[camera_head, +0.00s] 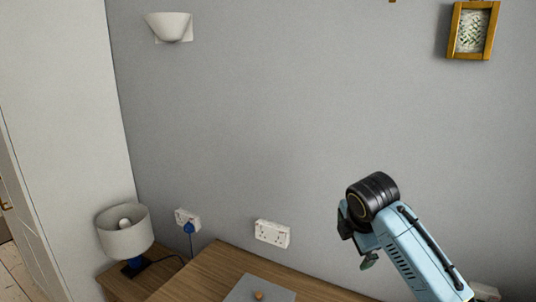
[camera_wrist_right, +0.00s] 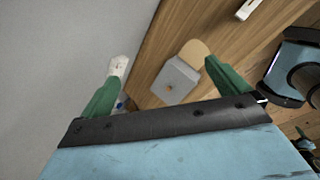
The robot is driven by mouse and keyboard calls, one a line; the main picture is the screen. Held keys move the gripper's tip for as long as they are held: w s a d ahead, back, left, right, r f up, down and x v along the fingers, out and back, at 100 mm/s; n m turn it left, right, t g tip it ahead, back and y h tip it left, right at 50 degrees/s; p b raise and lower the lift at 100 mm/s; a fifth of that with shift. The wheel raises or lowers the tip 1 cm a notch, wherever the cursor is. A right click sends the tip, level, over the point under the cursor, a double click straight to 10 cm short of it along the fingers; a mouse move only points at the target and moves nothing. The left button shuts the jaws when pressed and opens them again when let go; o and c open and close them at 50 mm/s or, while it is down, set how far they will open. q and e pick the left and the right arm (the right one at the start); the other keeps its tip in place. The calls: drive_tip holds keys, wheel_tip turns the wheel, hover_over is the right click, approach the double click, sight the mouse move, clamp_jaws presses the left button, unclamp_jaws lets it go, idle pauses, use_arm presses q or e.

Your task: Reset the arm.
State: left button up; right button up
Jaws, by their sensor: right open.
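My right arm, light blue with a black wrist joint, comes in from the lower right in the head view. Its gripper (camera_head: 357,235) hangs over the wooden surface, close to the grey wall. In the right wrist view, the two green fingers of my right gripper (camera_wrist_right: 160,92) are spread wide apart with nothing between them.
A wooden tabletop (camera_head: 205,277) runs along the wall and bears the grey item (camera_head: 258,290). A lamp (camera_head: 125,232) stands at the left. Sockets (camera_head: 272,233), a wall light (camera_head: 170,26) and a framed picture (camera_head: 473,30) are on the wall.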

drive_tip(key=s+a+f+m+g+y, duration=0.1)
drive_tip(key=s+a+f+m+y, duration=0.1)
drive_tip(key=s+f+m, duration=1)
drive_tip(key=s+d+f+m+g, duration=0.1)
drive_tip(key=s+d+f+m, duration=0.15)
drive_tip(key=s, duration=0.95)
drive_tip(key=s+d+f+m, duration=0.2)
drive_tip(key=s+f+m, duration=0.2)
drive_tip(key=s, duration=0.9)
wheel_tip(320, 180, down, 36)
drive_tip(key=s+g+b, duration=0.1)
drive_tip(key=s+b, duration=0.1)
drive_tip(key=b, duration=0.8)
use_arm(q)
wheel_tip(320, 180, down, 18)
drive_tip(key=b, duration=0.8)
drive_tip(key=shift+s, duration=0.35)
use_arm(e)
drive_tip(key=s+d+f, duration=0.1)
drive_tip(key=s+f, duration=0.7)
drive_tip(key=f, duration=0.3)
drive_tip(key=s+d+f+g, duration=0.1)
drive_tip(key=s+f, duration=0.7)
drive_tip(key=f, duration=0.2)
drive_tip(key=shift+s+d+f+g+h, duration=0.15)
drive_tip(key=shift+d+f+g+h, duration=0.15)
drive_tip(key=shift+f+h, duration=0.1)
